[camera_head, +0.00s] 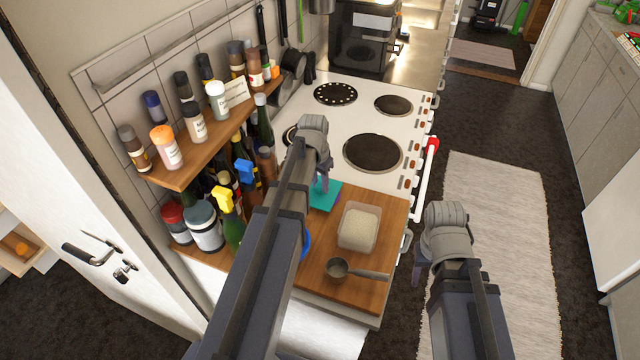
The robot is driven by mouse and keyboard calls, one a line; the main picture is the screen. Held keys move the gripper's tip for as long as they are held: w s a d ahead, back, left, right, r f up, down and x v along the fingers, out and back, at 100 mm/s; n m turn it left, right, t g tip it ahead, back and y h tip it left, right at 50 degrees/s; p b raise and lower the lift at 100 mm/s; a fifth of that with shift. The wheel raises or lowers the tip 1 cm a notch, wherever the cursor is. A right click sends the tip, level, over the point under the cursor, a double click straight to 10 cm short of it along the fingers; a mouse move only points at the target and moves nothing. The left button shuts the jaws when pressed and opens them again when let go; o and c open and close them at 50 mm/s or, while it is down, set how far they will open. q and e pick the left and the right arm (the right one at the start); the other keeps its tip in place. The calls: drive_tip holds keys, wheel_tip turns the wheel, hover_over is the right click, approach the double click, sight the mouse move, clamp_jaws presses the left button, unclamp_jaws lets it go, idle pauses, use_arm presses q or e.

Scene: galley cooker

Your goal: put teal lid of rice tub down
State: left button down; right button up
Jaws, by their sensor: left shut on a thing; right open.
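The teal lid (328,200) is at the back of the wooden board (318,272), just left of and behind the rice tub. My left gripper (322,186) is shut on the lid from above; my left arm hides part of it. I cannot tell whether the lid touches the board or is slightly above it. The clear rice tub (358,228) stands open on the board with white rice inside. My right gripper (420,274) is open and empty, pointing down over the floor beside the counter's right edge.
A metal scoop (340,268) lies on the board in front of the tub. The white cooker (350,178) with dark hotplates is behind. Bottles and a spice shelf (207,150) crowd the left. A blue round thing (306,243) is mostly hidden by my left arm.

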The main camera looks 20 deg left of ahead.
sight(317, 194)
use_arm(q)
drive_tip(key=c, duration=0.6)
unclamp_jaws()
drive_tip(key=r+p, duration=0.4)
drive_tip(key=s+r+p, duration=0.1)
drive_tip(key=r+p, duration=0.7)
drive_tip(key=shift+s+a+r, duration=0.15)
drive_tip(key=shift+s, duration=0.05)
